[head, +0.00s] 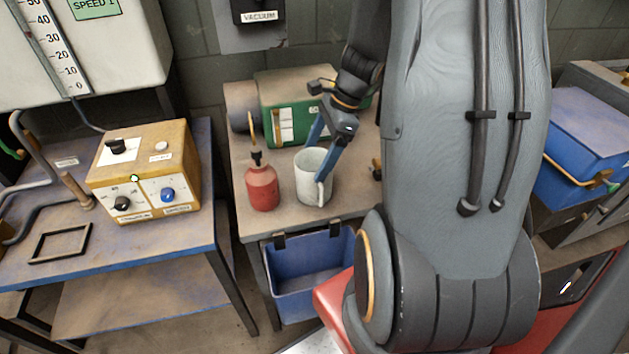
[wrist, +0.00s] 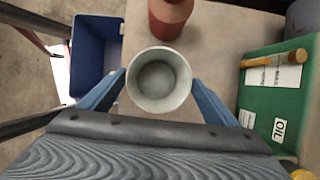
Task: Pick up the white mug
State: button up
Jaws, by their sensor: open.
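The white mug (head: 311,178) stands upright on the small table, right of a red bottle. In the wrist view the mug (wrist: 158,80) is seen from above, and its inside looks empty. In the wrist view my gripper (wrist: 160,88) is open, with one blue finger on each side of the mug. A small gap shows between the mug and the right finger; whether the left finger touches the mug I cannot tell.
The red bottle (head: 262,187) stands close left of the mug. A green machine (head: 290,105) labelled OIL is behind. A blue bin (head: 300,280) hangs at the table's front edge. A yellow control box (head: 146,170) sits on the left bench.

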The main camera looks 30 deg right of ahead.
aim_at(307, 161)
jog(key=shift+p+x, duration=0.65)
jog(key=shift+x, duration=2.25)
jog(key=c, duration=0.8)
jog(key=shift+o, duration=0.2)
jog(key=shift+r, duration=0.1)
